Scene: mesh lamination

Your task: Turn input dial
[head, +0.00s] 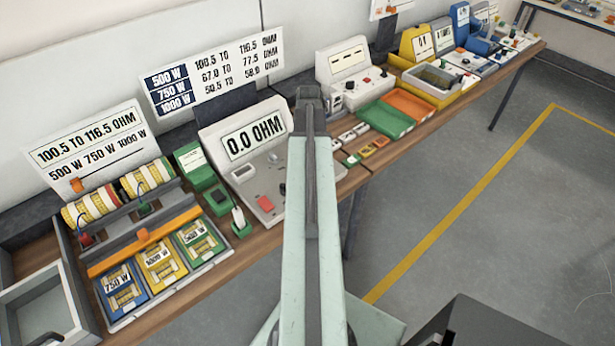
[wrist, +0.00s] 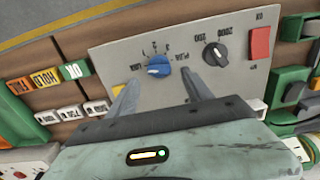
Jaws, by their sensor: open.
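The grey meter panel (head: 240,180) with its "0.0 OHM" screen (head: 254,138) stands on the bench. In the wrist view its face (wrist: 185,75) carries a blue dial (wrist: 158,70) with a white pointer and a black dial (wrist: 215,54) with a light pointer. The small labels are blurred, and I cannot tell which is the input dial. My gripper (wrist: 160,78) is open, one finger to each side below the blue dial, with nothing held. Contact with the panel cannot be told. In the head view my arm hides the gripper and the blue dial.
A red button (wrist: 261,43) sits right of the black dial. Small coloured tiles (wrist: 46,77) and white tiles (wrist: 70,112) lie left of the panel. In the head view a green tray (head: 386,118) lies to the right and a green box (head: 193,165) left.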

